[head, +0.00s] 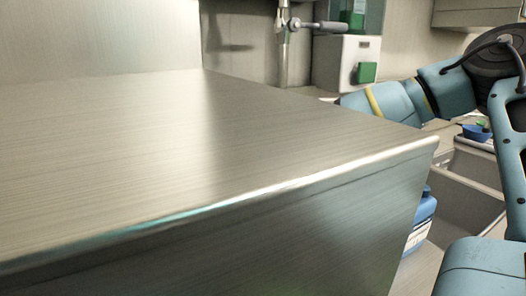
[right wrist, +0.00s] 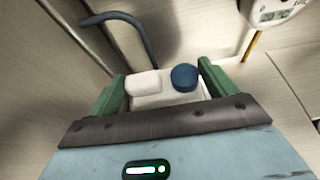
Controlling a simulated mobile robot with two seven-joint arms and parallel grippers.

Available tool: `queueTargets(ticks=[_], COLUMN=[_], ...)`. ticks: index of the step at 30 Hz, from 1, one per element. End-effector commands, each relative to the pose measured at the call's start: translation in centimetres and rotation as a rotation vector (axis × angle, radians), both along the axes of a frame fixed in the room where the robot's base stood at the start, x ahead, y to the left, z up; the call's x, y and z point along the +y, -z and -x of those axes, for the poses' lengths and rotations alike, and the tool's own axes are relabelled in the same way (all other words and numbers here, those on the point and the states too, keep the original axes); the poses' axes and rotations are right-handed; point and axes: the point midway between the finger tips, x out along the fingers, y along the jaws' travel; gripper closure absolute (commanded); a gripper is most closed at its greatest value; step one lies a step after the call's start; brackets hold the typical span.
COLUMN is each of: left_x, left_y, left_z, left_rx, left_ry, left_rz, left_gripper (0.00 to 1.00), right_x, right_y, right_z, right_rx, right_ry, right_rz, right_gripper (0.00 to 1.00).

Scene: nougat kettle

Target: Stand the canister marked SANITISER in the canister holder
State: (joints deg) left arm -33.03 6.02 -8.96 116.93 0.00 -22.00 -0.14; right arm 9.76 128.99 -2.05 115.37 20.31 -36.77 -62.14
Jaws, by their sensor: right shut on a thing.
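My right gripper (right wrist: 160,80) is shut on a white canister (right wrist: 154,101) with a round blue cap (right wrist: 185,77), seen from above between its green fingers in the right wrist view. No writing shows on it, so I cannot tell whether it is marked SANITISER. In the head view my right arm comes in from the right, and its gripper is hidden behind the metal block. A blue container (head: 420,222) with a white label shows partly behind the block's right edge; its label is unreadable. I cannot make out the canister holder. My left gripper is not in view.
A large brushed-metal block (head: 200,150) with a bare top fills most of the head view. Behind it stand a pipe fitting (head: 284,45) and a white box (head: 345,62) with a green part. A curved grey-blue bar (right wrist: 140,38) is near the held canister.

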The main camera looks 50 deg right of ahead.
Motion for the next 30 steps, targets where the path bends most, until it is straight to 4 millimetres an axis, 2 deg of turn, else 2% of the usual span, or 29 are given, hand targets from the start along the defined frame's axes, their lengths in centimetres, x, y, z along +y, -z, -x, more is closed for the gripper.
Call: queueTargets(ticks=[4,12,13,16,25,30], left_x=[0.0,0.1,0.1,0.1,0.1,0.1], left_y=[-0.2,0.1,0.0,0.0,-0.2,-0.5], left_z=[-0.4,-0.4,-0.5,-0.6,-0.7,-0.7], left_rx=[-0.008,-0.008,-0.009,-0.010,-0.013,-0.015], left_ry=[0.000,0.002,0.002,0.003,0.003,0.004], left_rz=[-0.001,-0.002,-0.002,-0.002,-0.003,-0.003], left_gripper=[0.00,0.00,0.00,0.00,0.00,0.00], right_x=[0.0,0.0,0.0,0.0,0.0,0.5], right_y=[-0.6,-0.2,0.1,0.0,-0.4,-1.1], right_z=[-0.1,-0.1,0.0,0.0,0.0,1.4], right_rx=[-0.012,-0.011,-0.004,-0.004,-0.005,-0.006], right_ry=[0.000,-0.001,0.000,0.000,0.000,-0.002], right_rz=[0.005,0.005,0.002,0.002,0.002,0.001], right_gripper=[0.87,0.87,0.12,0.00,0.00,0.00])
